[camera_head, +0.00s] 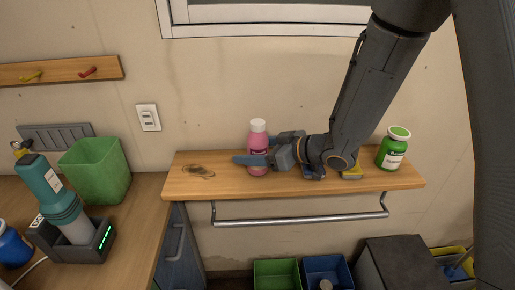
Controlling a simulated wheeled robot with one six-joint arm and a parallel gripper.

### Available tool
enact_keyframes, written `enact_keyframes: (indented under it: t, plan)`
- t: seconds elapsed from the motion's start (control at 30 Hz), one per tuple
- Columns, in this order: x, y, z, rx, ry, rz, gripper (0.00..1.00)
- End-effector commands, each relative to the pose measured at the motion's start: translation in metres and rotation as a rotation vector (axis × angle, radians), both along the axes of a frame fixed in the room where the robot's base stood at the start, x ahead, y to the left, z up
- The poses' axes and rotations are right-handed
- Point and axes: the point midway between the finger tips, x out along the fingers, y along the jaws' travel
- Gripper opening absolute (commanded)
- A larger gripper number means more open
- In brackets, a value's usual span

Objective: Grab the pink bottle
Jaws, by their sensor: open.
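The pink bottle (258,138) has a white cap and stands upright on the wooden shelf (230,187). My gripper (252,153) comes in from the right, low over the shelf. One blue finger crosses in front of the lower part of the bottle and hides some of its label. The other finger is mostly hidden near or behind the bottle. The jaws are open around or beside the bottle; I cannot tell whether they touch it.
A green bottle (393,148) stands at the shelf's right end. A yellow item (351,173) lies partly hidden under my arm. A metal rail (300,220) runs below the shelf. A green bin (95,170) and a teal device (52,190) are on the left counter.

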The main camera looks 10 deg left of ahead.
Motion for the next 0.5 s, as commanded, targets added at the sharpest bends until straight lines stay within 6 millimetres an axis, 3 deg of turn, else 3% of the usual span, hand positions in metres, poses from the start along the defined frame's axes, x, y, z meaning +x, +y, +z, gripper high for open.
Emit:
enact_keyframes:
  t: [0.13, 0.4, 0.5]
  plan:
    - [0.0043, 0.0131, -0.0044, 0.001, -0.001, 0.002, 0.68]
    - [0.0058, 0.0157, -0.0062, 0.000, -0.002, 0.002, 0.68]
    - [0.0057, 0.0156, -0.0060, 0.000, -0.002, 0.002, 0.54]
